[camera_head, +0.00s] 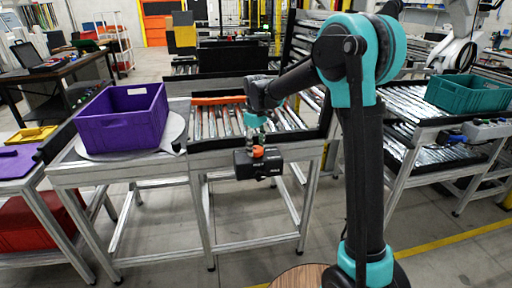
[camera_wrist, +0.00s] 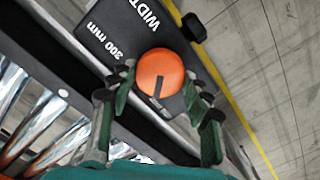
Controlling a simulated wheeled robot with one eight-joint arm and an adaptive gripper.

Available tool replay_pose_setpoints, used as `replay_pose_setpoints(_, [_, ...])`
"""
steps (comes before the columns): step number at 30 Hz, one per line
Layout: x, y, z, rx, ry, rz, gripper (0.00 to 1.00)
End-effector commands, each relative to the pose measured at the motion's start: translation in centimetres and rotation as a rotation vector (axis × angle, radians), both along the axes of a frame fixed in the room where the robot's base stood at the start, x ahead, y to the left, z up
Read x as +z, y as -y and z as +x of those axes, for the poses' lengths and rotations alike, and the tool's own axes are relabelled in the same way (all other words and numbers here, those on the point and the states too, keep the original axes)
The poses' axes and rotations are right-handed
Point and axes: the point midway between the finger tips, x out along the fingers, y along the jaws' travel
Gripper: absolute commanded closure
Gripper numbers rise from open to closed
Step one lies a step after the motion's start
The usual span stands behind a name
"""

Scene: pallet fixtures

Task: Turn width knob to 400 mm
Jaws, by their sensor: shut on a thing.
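The width knob (camera_head: 258,152) is a round orange knob on a black box (camera_head: 268,168) at the front rail of the roller table. In the wrist view the knob (camera_wrist: 160,68) has a short dark mark near its lower edge. My gripper (camera_head: 256,136) reaches down to the knob from above. In the wrist view my gripper (camera_wrist: 160,82) has its green fingers on both sides of the knob, shut on it.
A purple crate (camera_head: 124,120) stands on a round grey plate (camera_head: 98,154) at the left. The roller table (camera_head: 190,150) lies behind the knob, with an orange bar (camera_head: 216,100) across its back. A teal crate (camera_head: 470,94) stands on rollers at the right. The floor in front is clear.

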Motion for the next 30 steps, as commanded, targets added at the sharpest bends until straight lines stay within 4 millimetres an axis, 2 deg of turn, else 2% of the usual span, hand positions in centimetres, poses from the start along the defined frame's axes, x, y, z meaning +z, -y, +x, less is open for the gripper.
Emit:
replay_pose_setpoints(14, [0.03, -0.01, 0.03, 0.015, 0.001, 0.000, 0.80])
replay_pose_setpoints(15, [0.03, 0.00, 0.03, 0.015, 0.001, 0.000, 0.49])
replay_pose_setpoints(19, [0.02, 0.00, 0.03, 0.014, 0.000, 0.000, 0.33])
replay_pose_setpoints(20, [0.02, 0.00, 0.03, 0.014, 0.000, 0.000, 0.31])
replay_pose_setpoints(30, [0.27, 0.00, 0.01, 0.013, 0.000, 0.000, 0.31])
